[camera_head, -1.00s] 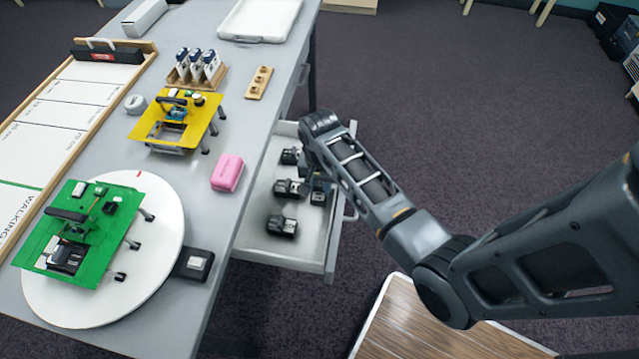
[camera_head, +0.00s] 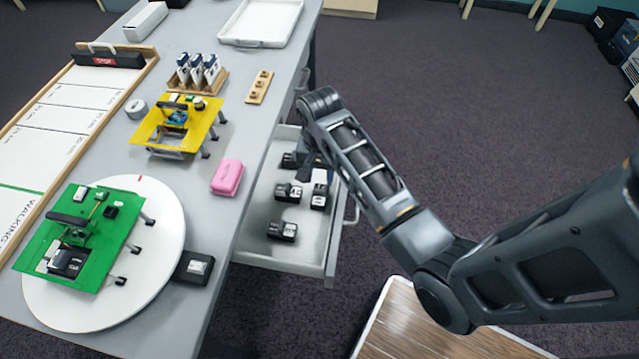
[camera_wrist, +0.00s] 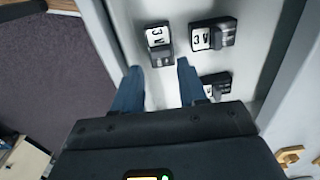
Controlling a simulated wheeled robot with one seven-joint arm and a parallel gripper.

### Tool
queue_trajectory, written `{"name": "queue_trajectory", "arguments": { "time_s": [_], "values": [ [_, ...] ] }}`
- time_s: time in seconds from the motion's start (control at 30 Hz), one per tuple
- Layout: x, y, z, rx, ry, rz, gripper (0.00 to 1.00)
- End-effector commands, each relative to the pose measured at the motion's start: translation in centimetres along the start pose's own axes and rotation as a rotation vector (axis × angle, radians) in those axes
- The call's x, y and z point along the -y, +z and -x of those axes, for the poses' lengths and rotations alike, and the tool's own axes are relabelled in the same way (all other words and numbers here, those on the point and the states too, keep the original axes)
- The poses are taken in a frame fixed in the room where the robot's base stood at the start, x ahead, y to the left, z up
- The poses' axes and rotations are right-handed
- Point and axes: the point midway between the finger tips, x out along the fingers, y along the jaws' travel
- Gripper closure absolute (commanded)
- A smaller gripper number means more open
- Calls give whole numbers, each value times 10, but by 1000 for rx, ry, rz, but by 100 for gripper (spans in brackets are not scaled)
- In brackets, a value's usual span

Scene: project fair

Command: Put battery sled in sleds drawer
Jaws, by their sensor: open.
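Several black battery sleds with white labels lie in the open white drawer (camera_head: 300,262) under the table's right side. One sled (camera_head: 320,190) lies at the drawer's right, just below my gripper in the head view. Others, such as a left sled (camera_head: 288,192) and a front sled (camera_head: 282,230), lie apart from it. My gripper (camera_wrist: 158,82) is open and empty above the drawer. In the wrist view one sled (camera_wrist: 158,42) lies just beyond the fingertips, beside another sled (camera_wrist: 213,36). A third (camera_wrist: 216,86) is partly hidden by the gripper body.
A green board (camera_head: 85,225) stands on a white turntable (camera_head: 165,262) on the table. A yellow board (camera_head: 158,128), a pink block (camera_head: 227,177) and a black box with a white top (camera_head: 195,267) stand nearby. A wooden platform (camera_head: 420,325) lies on the floor.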

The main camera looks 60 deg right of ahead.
Motion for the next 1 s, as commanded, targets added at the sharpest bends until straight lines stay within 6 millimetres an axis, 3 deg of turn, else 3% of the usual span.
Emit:
{"name": "queue_trajectory", "arguments": {
  "time_s": [0.1, 0.3, 0.67, 0.77, 1.0],
  "values": [
    [1, 0, 24, -2, -2, 1, 58],
    [1, -1, 48, -2, -2, 0, 58],
    [1, 7, 50, -7, -13, 16, 58],
    [3, 27, 36, -37, -56, 68, 58],
    [-2, 106, 6, -204, -244, 286, 58]
  ]
}}
